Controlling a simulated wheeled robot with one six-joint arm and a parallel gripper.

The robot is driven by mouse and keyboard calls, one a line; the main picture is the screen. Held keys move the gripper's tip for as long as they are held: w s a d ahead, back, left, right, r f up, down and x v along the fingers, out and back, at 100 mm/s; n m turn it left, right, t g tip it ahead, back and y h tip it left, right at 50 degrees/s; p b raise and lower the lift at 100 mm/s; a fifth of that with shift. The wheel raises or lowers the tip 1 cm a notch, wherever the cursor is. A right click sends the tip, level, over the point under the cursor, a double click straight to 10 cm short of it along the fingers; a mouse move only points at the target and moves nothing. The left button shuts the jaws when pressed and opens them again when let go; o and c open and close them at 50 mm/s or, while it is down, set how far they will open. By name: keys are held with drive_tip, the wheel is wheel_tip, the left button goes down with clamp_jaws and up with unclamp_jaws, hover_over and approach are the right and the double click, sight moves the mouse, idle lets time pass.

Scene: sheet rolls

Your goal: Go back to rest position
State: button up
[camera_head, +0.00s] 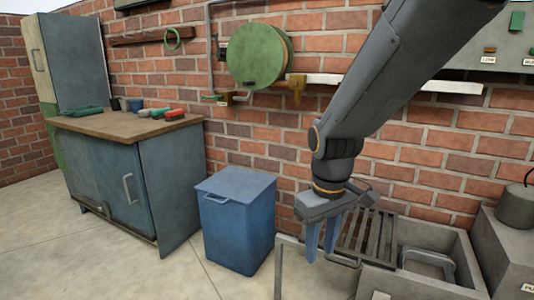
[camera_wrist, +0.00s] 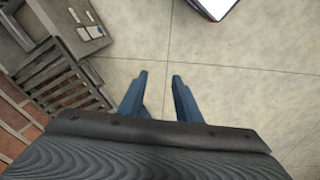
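My gripper (camera_head: 321,240) hangs down from my dark grey arm at the right of the head view, in front of a slatted rack. Its two blue fingers point down. In the wrist view the fingers of my gripper (camera_wrist: 160,82) are apart, with bare floor between and beyond them. I see nothing held between them. No sheet roll can be made out in either view.
A blue lidded bin (camera_head: 235,222) stands left of my gripper. A grey workbench (camera_head: 125,180) with tools on top stands further left. The slatted rack (camera_head: 368,235) and a grey sink-like basin (camera_head: 440,238) are at the right. Pale floor (camera_head: 110,265) is clear at front left.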

drive_tip(key=s+a+r+m, duration=0.2)
drive_tip(key=s+r+m, duration=0.1)
drive_tip(key=s, duration=1.2)
drive_tip(key=d+r+m+p, duration=0.2)
drive_tip(key=d+r+p, duration=0.7)
drive_tip(key=p, duration=0.9)
drive_tip(key=shift+w+d+r+m+g, duration=0.2)
drive_tip(key=shift+d+r+m+g, duration=0.1)
drive_tip(key=shift+r+m+g, duration=0.1)
